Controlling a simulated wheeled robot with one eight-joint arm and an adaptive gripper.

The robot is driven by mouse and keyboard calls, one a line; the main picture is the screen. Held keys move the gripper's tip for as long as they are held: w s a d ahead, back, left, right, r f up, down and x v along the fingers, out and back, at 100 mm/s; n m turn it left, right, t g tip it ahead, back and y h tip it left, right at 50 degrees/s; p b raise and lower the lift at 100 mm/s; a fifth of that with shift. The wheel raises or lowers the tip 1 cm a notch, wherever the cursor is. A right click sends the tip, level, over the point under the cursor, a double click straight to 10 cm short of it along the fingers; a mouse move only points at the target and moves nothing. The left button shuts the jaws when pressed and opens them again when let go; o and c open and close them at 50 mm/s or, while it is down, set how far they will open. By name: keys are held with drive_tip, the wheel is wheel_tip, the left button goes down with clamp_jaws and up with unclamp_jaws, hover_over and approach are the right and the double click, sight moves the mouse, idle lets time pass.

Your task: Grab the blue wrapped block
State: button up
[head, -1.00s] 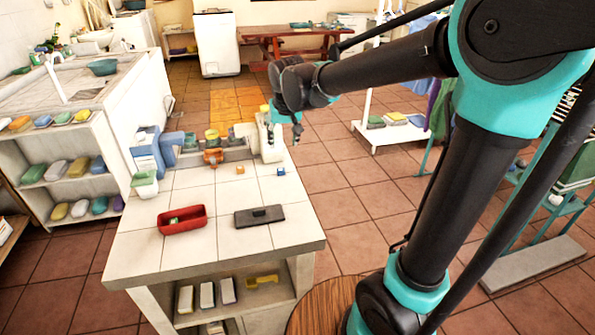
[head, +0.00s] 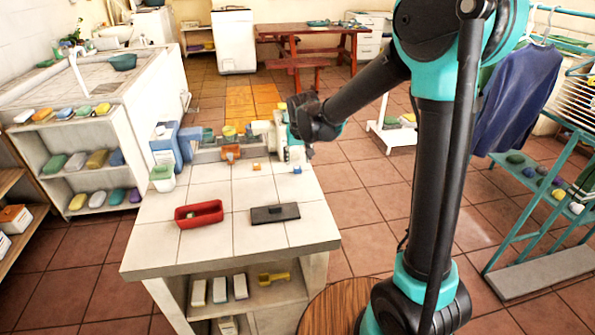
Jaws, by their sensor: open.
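A small blue block (head: 297,170) lies on the white tiled counter (head: 230,248), near its right edge. It is too small here to make out any wrapping. A small orange block (head: 256,166) lies to its left. My gripper (head: 308,152) is open and points down just above and slightly right of the blue block, with nothing seen in it. The fingers are small and dark, and I cannot tell the exact gap to the block.
A red tray (head: 184,224) and a dark flat block (head: 275,214) are at the counter's front. A blue dispenser (head: 163,150), a white-green cup (head: 163,181) and other items stand along its back. Shelves below hold several bars.

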sight(298, 168)
drive_tip(key=shift+s+d+x, duration=0.1)
drive_tip(key=shift+x, duration=1.2)
drive_tip(key=shift+s+d+x, duration=0.1)
drive_tip(key=shift+x, duration=1.2)
drive_tip(key=shift+f, duration=0.1)
drive_tip(key=shift+c, duration=0.5)
drive_tip(key=c, duration=0.9)
